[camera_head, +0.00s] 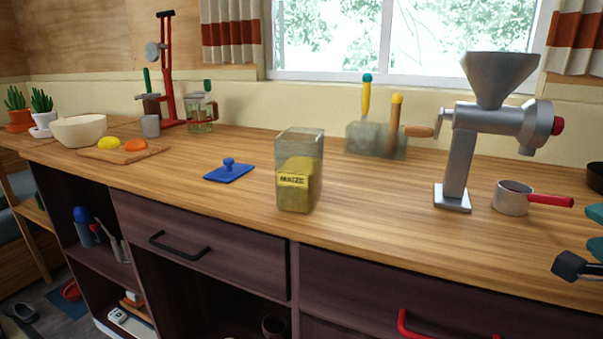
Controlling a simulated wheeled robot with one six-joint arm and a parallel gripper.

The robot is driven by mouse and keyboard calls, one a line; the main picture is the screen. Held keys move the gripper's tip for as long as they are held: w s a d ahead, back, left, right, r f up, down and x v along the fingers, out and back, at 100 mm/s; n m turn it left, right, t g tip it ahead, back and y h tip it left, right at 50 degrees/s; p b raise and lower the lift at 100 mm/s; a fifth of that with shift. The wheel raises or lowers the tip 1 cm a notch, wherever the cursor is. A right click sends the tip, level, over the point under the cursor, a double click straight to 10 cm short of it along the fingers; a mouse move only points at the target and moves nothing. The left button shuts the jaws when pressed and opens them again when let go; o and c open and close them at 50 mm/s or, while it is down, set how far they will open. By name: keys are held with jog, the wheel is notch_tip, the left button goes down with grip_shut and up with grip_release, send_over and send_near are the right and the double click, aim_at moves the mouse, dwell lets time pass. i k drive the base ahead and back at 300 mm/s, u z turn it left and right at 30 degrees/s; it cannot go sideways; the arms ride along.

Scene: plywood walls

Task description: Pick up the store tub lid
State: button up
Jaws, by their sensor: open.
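The store tub lid (229,171) is a flat blue square plate with a round knob on top. It lies knob up on the wooden counter, left of the tub. The store tub (299,170) is a clear square container labelled MAIZE, standing upright and open-topped with yellow contents. My gripper (570,266) shows only in part at the right edge, as a dark fingertip, with teal parts of my arm above it. It is open and far to the right of the lid, touching nothing that I can see. The rest of it is out of frame.
A metal grinder (462,150) and a red-handled pot (513,198) stand to the right. Behind the tub is a translucent block (376,141) with upright handles. A board (124,153) with fruit lies left. The counter around the lid is clear.

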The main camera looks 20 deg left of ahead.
aim_at(229, 172)
jog(key=u, duration=1.4)
